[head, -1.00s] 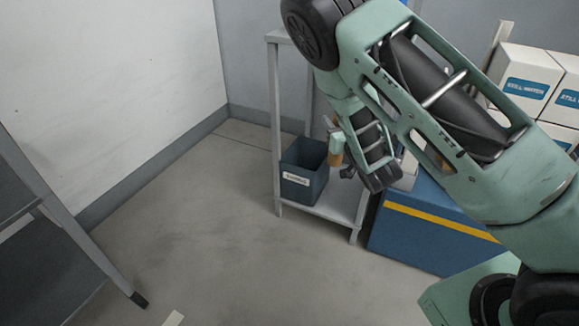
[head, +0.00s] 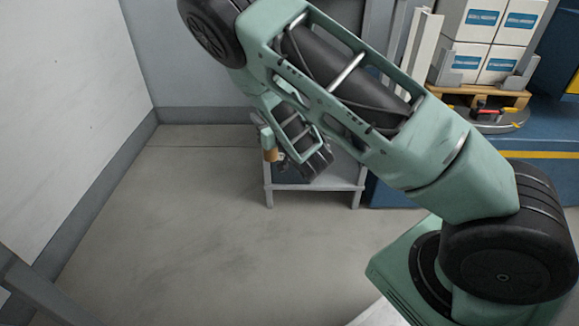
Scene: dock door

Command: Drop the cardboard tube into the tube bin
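My gripper (head: 267,140) is small in the head view, at the end of my folded arm. A short brown piece, which looks like the cardboard tube (head: 271,155), sticks out below it and stays with it, so the gripper appears shut on the tube. The fingertips are too small to see clearly. The dark blue tube bin (head: 286,177) stands on the low shelf behind my wrist. My arm hides most of it, including its opening and label. Whether the tube is over the bin or in front of it cannot be told.
The grey stand (head: 318,187) holds the bin at the back wall. Right of it is a blue platform (head: 540,180) with a yellow stripe, and white boxes on a pallet (head: 490,92). The floor in front (head: 190,220) is clear. A grey frame edge (head: 40,295) is at lower left.

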